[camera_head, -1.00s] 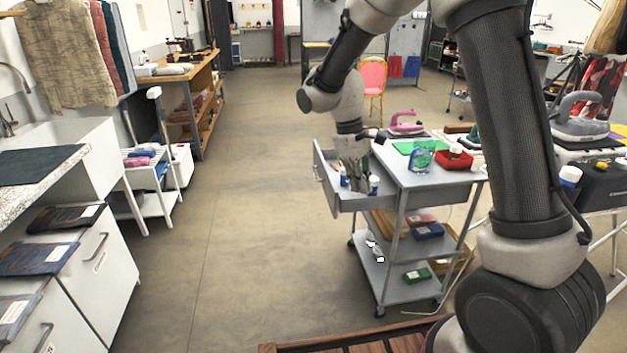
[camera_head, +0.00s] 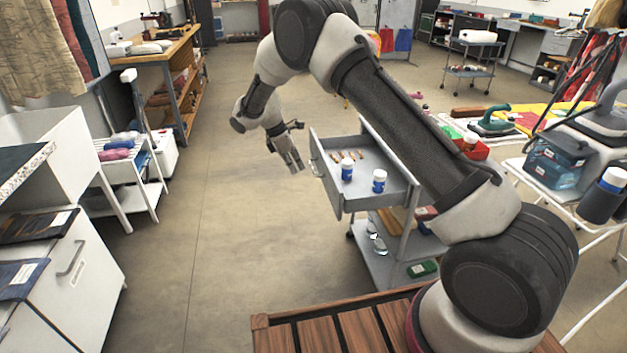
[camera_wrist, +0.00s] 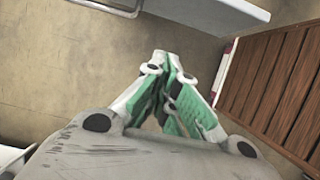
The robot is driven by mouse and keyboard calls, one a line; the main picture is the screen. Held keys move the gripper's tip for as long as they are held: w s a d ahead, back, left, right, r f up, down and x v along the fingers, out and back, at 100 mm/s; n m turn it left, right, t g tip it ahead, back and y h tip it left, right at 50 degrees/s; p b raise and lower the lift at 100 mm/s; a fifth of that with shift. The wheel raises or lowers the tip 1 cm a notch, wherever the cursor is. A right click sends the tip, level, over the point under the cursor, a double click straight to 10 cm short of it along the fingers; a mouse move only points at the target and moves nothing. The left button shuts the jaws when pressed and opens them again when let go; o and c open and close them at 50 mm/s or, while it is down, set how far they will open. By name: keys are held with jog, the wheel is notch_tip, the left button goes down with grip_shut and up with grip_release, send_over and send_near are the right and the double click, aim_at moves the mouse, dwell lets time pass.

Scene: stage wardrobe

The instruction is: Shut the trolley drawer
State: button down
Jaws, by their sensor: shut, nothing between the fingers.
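The grey trolley (camera_head: 388,268) stands right of centre in the head view. Its drawer (camera_head: 343,207) is pulled out to the left, with its front panel and handle (camera_head: 313,168) facing the open floor. Two blue jars with white lids (camera_head: 347,172) (camera_head: 379,183) and several small brown items lie inside. My gripper (camera_head: 298,168) is shut and empty, just left of the drawer front, with a small apparent gap. The wrist view shows its green-padded fingers (camera_wrist: 170,75) together over bare floor. A grey panel, probably the drawer (camera_wrist: 215,8), crosses the top there. My arm hides much of the trolley top.
Open concrete floor (camera_head: 225,240) lies left of the trolley. White cabinets (camera_head: 85,275) and a white rack (camera_head: 135,190) line the left side. An ironing table with an iron (camera_head: 492,122) stands to the right. The trolley's lower shelf holds a green box (camera_head: 422,268).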

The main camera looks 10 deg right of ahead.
jog(key=d+f, duration=0.7)
jog(key=f, duration=0.2)
jog(key=shift+d, duration=0.35)
jog(key=shift+d+f, duration=0.1)
jog(key=d, duration=2.3)
jog(key=shift+s+d, duration=0.1)
jog(key=shift+d, duration=0.25)
